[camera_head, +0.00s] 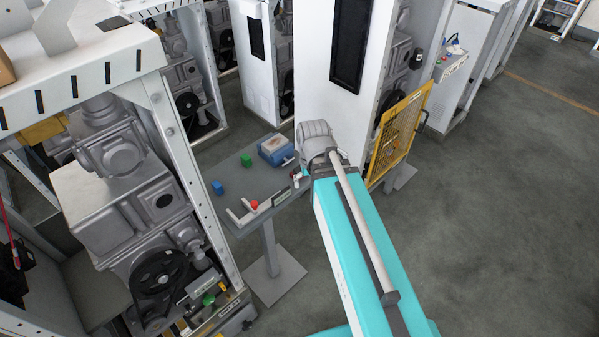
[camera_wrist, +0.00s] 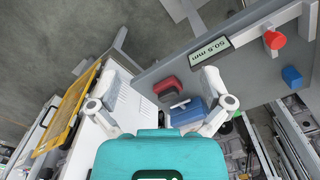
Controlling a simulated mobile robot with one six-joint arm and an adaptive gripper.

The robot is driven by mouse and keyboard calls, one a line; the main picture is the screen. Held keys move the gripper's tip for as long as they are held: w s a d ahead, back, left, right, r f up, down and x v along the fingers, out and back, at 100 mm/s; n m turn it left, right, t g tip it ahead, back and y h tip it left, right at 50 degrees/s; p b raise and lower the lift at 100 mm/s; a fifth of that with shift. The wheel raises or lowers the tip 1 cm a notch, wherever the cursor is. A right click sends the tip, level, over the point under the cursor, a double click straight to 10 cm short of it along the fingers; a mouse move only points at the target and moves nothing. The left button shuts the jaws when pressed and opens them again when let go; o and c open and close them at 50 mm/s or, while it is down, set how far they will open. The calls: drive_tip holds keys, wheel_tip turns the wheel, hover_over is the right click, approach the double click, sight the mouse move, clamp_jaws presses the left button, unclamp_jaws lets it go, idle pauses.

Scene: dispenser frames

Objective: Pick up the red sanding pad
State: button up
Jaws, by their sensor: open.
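A small red block with a darker side, which looks like the red sanding pad (camera_wrist: 168,88), lies on the grey table (camera_wrist: 240,65) in the wrist view. It is beside a blue box (camera_wrist: 188,112) with a pale handle-like bar. My gripper (camera_wrist: 169,72) is open and empty, its two pale fingers apart on either side of the pad in the picture. The gap in height between fingers and pad is hard to tell. In the head view my wrist and arm hide the fingers, and I cannot make out the pad clearly.
On the table stand a blue cube (camera_head: 218,187), a green cube (camera_head: 246,160), a red round knob (camera_head: 254,204) and a display (camera_wrist: 210,48) reading about 50.5 mm. A machine frame (camera_head: 165,120) flanks the table's left; a yellow mesh guard (camera_head: 400,133) stands right.

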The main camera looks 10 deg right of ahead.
sight(300, 170)
drive_tip(key=w+m, duration=1.1)
drive_tip(key=w, duration=0.5)
drive_tip(key=shift+w+d+r+p, duration=0.2)
drive_tip(key=shift+d+r+p, duration=0.1)
drive_tip(key=shift+r+p, duration=0.15)
drive_tip(key=shift+f, duration=0.2)
wheel_tip(300, 170, down, 8)
drive_tip(key=b, duration=0.8)
drive_tip(key=shift+f+b, duration=0.15)
drive_tip(key=shift+b, duration=0.2)
drive_tip(key=shift+w+f+b, duration=0.2)
drive_tip(key=shift+f+b, duration=2.35)
drive_tip(key=shift+f, duration=0.05)
